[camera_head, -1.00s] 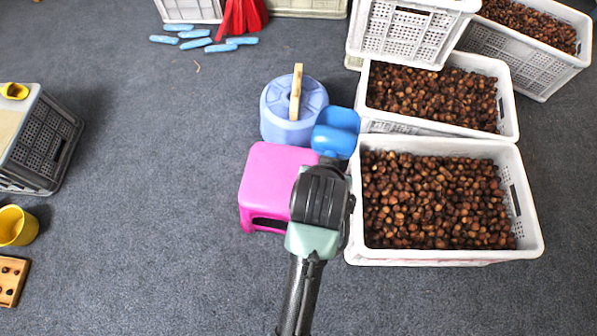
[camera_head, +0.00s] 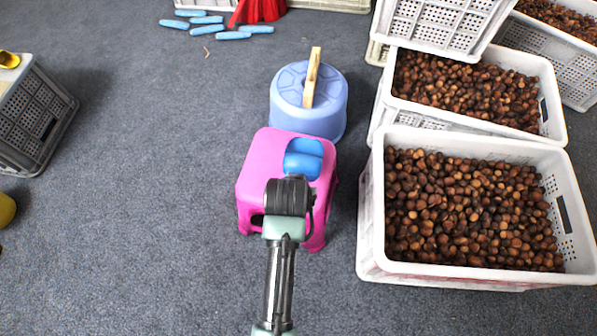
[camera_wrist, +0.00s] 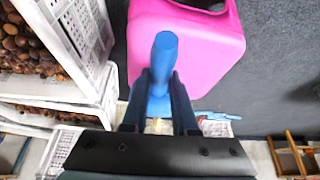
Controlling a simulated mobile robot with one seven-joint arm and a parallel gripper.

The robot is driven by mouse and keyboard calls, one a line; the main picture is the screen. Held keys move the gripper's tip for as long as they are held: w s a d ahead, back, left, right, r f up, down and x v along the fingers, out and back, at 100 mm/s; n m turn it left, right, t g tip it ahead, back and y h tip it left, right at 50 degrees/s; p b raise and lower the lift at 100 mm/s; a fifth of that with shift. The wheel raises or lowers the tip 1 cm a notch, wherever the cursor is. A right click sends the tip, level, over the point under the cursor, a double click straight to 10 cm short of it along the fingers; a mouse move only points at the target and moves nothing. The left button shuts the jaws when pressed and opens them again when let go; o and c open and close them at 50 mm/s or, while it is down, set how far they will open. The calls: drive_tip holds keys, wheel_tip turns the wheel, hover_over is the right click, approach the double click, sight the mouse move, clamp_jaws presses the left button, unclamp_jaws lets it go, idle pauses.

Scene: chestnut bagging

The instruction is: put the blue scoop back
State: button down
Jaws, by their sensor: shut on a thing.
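The blue scoop (camera_head: 304,158) is held by my gripper (camera_head: 292,182) over the top of the pink stool (camera_head: 262,163). In the wrist view the dark fingers of my gripper (camera_wrist: 160,103) are shut on the blue scoop (camera_wrist: 164,58), and its rounded end points toward the pink stool (camera_wrist: 190,45). I cannot tell whether the scoop touches the stool top. The fingertips are hidden behind my wrist in the head view.
A blue round stool (camera_head: 290,100) with a wooden piece (camera_head: 313,78) on it stands behind the pink stool. White crates (camera_head: 370,235) of chestnuts stand at the right. A grey crate (camera_head: 45,130) is at the left.

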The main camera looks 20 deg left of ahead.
wheel_tip(320, 180, down, 6)
drive_tip(key=b, duration=0.3)
drive_tip(key=shift+r, duration=0.3)
drive_tip(key=c, duration=0.7)
unclamp_jaws()
drive_tip(key=p+v, duration=0.7)
drive_tip(key=v, duration=0.5)
